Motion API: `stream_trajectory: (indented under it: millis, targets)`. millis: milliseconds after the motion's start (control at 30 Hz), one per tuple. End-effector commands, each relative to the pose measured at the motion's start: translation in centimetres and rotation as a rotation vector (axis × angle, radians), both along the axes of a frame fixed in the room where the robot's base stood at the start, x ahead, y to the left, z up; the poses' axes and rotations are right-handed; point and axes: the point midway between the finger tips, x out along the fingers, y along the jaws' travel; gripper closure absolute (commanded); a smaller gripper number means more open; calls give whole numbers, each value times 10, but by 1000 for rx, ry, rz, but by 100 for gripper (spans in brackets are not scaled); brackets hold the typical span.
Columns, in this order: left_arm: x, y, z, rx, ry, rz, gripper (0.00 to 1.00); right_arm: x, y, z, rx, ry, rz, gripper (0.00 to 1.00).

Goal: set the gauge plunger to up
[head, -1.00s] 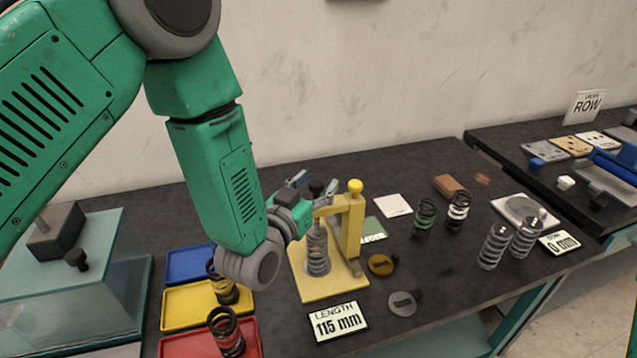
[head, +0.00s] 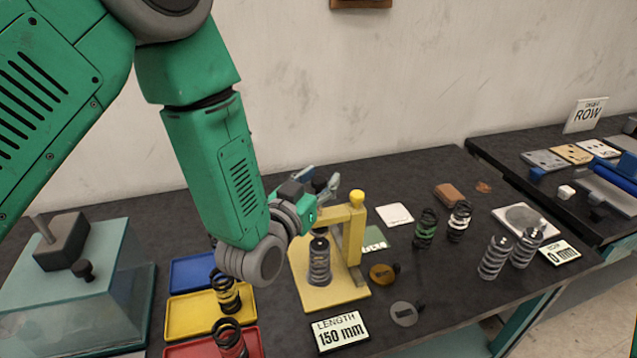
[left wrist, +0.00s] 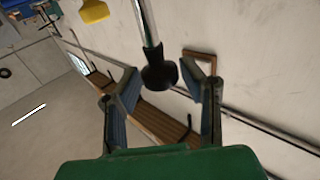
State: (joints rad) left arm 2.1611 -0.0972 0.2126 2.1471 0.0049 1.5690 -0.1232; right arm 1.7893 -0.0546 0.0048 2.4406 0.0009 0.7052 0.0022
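The yellow gauge (head: 356,235) stands on the table with a grey coil spring (head: 319,265) upright on its base. The plunger shows in the left wrist view as a metal rod with a black knob (left wrist: 160,73). The length sign (head: 340,331) reads 150 mm. My left gripper (head: 318,184) is at the top of the gauge, beside the plunger's upper end. In the left wrist view its fingers (left wrist: 163,82) are spread, with the knob between their tips and a gap visible on both sides. The gripper body partly hides the gauge's left side. My right gripper is out of view.
Blue, yellow and red trays (head: 197,305) lie left of the gauge, with striped springs nearby. Two round discs (head: 404,313) lie to its right. More springs (head: 427,230) and a scale (head: 524,218) stand further right. A glass-like case (head: 75,290) is at far left.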

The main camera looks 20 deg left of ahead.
Motion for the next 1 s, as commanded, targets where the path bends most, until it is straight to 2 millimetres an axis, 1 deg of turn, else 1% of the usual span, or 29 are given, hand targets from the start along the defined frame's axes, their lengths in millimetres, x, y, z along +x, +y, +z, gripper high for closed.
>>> stream_trajectory:
  millis: [300, 433, 567, 800, 900, 1000]
  targets:
    - [0, 1, -3, 2, 8, 1, 53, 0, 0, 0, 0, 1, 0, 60]
    - [-8, 3, -4, 2, 11, 1, 53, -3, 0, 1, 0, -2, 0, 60]
    - [-29, 7, -4, 2, 13, 0, 53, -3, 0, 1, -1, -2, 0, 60]
    - [-80, 14, -4, 3, 12, -1, 53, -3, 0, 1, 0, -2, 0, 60]
    - [-97, 17, -4, 4, 10, -1, 53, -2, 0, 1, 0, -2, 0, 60]
    - [-109, 19, -4, 4, 8, -1, 53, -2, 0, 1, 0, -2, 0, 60]
